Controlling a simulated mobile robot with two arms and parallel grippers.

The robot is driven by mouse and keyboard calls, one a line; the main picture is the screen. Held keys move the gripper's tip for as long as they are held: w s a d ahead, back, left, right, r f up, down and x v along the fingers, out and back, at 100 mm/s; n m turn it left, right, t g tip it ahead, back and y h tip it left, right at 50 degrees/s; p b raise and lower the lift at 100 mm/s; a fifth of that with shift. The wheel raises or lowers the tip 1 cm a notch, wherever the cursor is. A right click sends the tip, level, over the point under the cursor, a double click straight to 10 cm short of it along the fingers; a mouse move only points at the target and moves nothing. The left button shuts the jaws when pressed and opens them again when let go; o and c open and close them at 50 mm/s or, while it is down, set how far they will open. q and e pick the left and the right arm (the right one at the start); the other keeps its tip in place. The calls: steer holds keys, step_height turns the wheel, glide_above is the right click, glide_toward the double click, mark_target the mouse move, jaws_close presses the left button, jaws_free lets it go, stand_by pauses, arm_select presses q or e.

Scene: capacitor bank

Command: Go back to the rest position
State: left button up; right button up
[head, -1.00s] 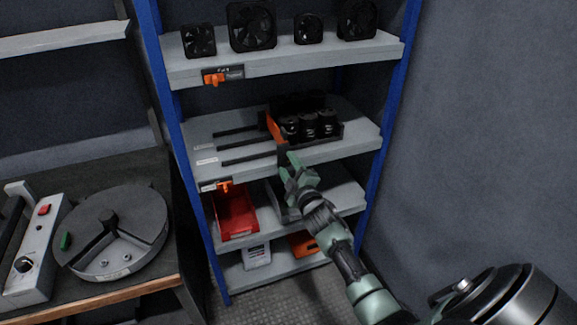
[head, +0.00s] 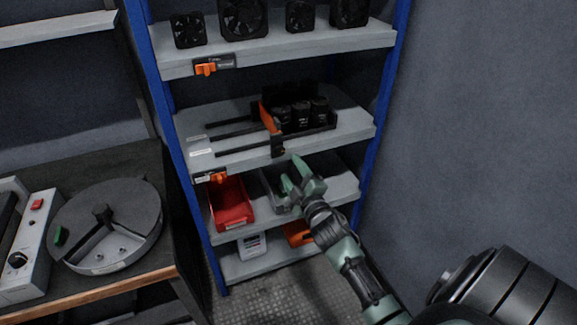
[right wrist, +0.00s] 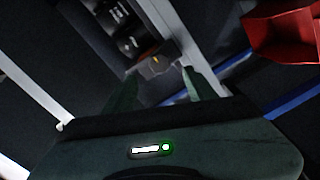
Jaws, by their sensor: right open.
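My right gripper (head: 292,183) is open and empty. It is in front of the shelf rack, below the front edge of the middle shelf (head: 230,146). Its spread fingers (right wrist: 158,92) also show in the right wrist view, with nothing between them that I can see held. A black capacitor tray with an orange strip (head: 268,119) sits on the middle shelf and holds several black capacitors (head: 301,114). My left gripper is not in view.
A red bin (head: 231,203) and a grey bin (head: 273,190) stand on the shelf below. Several black fans (head: 242,16) are on the top shelf. A workbench (head: 130,272) with a round turntable (head: 108,225) is at left. A bare wall is at right.

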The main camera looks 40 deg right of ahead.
stand_by(0.5)
steer(key=s+a+f+m+g+y, duration=0.1)
steer(key=s+a+f+g, duration=0.3)
steer(key=f, duration=0.8)
steer(key=s+a+f+m+g+y, duration=0.1)
steer(key=s+a+f+m, duration=0.1)
steer(key=s+f, duration=0.65)
steer(key=s+a+f+m+g+y, duration=0.1)
steer(key=s+a+f+g, duration=0.2)
steer(key=f, duration=1.1)
steer(key=s+a+f+m+g, duration=0.1)
steer(key=s+f, duration=0.4)
steer(key=s, duration=0.6)
steer(key=s+a+f+m+g+y, duration=0.1)
steer(key=s+a+f+g, duration=0.3)
steer(key=s, duration=0.8)
steer(key=s+a+f+m+g+p, duration=0.1)
steer(key=s+a+f+g, duration=0.2)
steer(key=s+f, duration=0.5)
steer(key=s, duration=0.4)
steer(key=shift+m, duration=0.3)
steer(key=shift+f, duration=0.1)
